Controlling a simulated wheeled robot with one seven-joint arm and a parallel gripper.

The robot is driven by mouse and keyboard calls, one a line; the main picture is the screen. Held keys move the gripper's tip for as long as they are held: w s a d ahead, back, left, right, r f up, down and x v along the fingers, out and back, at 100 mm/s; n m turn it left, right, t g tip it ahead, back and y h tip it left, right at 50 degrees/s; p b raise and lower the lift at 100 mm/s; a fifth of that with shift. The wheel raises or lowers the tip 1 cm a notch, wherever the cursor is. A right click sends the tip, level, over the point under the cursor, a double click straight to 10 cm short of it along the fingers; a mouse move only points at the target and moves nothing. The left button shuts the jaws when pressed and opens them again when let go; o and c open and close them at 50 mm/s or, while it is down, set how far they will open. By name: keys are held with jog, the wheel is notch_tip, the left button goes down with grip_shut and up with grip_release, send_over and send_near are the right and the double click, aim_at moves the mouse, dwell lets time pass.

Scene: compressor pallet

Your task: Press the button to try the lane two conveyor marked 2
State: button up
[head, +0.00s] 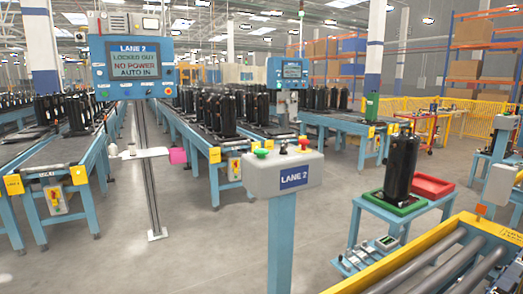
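A grey control box (285,173) with a blue "LANE 2" label stands on a blue post (295,240) in the middle of the head view. On its top are a green button (261,153) at the left, a small black knob or button (283,149) in the middle and a red button (303,141) at the right. A blue hanging panel (134,66) headed "LANE 2" reads "LOCKED OUT", "NO POWER", "AUTO IN". Blue conveyors carrying black compressors (222,113) run behind the post. No clear "2" mark shows on them. My gripper is not in view.
A black compressor (401,168) stands on a green tray (394,204) on a blue table at the right, beside a red tray (432,186). A yellow-edged roller conveyor (440,262) fills the lower right. Grey floor (205,265) is open left of the post.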

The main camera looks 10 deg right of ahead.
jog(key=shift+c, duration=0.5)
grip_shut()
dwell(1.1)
